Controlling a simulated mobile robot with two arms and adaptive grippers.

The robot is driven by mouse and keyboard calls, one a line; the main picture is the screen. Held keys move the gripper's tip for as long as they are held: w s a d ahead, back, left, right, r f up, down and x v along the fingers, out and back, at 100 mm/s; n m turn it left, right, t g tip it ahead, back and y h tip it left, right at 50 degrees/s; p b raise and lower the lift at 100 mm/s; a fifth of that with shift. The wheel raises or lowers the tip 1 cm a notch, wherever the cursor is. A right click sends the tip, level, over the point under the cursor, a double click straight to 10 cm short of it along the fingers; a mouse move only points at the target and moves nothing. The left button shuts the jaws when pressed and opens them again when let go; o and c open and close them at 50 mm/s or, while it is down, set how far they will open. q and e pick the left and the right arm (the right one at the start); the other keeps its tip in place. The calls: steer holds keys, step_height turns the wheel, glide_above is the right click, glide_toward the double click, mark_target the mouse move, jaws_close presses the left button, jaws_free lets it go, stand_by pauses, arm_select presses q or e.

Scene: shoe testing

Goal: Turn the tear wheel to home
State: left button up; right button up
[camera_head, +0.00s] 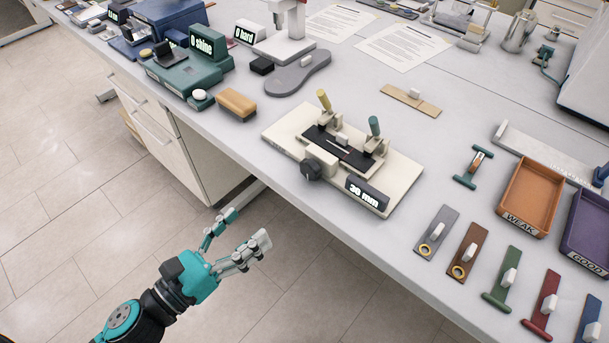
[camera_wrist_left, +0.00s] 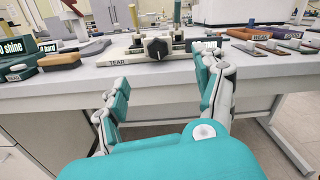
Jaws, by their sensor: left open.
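The tear wheel (camera_head: 311,169) is a black knob on the front of the cream tear tester (camera_head: 285,131). The tester lies near the table's front edge, and its display (camera_head: 367,194) reads 36 mm. A yellow-handled lever and a green-handled lever stand on its clamps. My left gripper (camera_head: 242,231) is open and empty, in front of the table edge and apart from the wheel. My right gripper is in neither view.
An orange WEAK tray (camera_head: 553,172) and a purple GOOD tray (camera_head: 576,238) stand at the right. Several coloured strips with white tabs lie along the right front. A green shine device (camera_head: 190,72), a tan block (camera_head: 236,104) and a grey sole (camera_head: 298,75) lie to the left.

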arm_select(q)
steer(key=m, duration=0.3)
steer(key=p, duration=0.7)
glide_toward(307, 172)
steer(key=x, duration=0.8)
steer(key=shift+r, duration=0.2)
steer(key=shift+w+d+f, duration=0.1)
steer(key=shift+w+d, duration=0.3)
steer(key=shift+w, duration=0.05)
steer(key=c, duration=1.2)
steer(key=shift+o, duration=0.2)
